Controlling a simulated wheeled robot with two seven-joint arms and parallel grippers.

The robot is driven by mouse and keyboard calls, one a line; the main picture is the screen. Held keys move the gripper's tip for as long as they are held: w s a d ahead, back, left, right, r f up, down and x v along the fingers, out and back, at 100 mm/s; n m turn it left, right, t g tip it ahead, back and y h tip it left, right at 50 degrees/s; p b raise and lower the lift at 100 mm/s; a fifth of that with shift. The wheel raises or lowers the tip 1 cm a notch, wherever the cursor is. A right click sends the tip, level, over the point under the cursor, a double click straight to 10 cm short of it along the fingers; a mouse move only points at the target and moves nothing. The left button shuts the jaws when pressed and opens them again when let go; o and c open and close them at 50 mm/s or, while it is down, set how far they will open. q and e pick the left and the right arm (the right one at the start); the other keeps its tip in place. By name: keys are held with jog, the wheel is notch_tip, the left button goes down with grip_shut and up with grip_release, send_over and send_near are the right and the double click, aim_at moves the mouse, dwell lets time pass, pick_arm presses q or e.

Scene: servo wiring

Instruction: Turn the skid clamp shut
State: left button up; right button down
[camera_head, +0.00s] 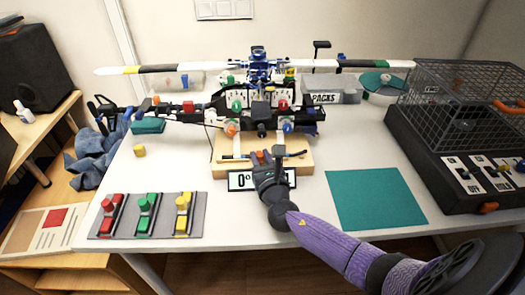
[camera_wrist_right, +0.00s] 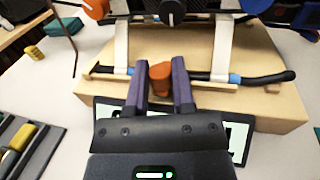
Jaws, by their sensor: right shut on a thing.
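I cannot tell how far the knob is turned. My left gripper is not in view.
A digital readout (camera_head: 242,180) lies under the right gripper. A grey panel (camera_head: 148,230) with red, green and yellow switches stands at the left. A teal mat (camera_head: 375,199) lies to the right, next to a wire cage on a black switch box (camera_head: 465,165).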

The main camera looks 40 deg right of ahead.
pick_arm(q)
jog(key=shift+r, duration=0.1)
pick_arm(e)
jog(key=shift+h, duration=0.3)
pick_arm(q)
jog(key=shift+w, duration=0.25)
pick_arm(e)
jog(key=shift+c, duration=2.4)
grip_release()
jog(key=p+v, duration=0.2)
jog(key=v, duration=0.8)
jog(key=shift+a, duration=0.1)
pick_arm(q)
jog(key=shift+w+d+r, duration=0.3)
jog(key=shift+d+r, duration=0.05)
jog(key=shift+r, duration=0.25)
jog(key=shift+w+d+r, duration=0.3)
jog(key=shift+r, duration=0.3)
pick_arm(e)
jog(key=shift+w, duration=0.1)
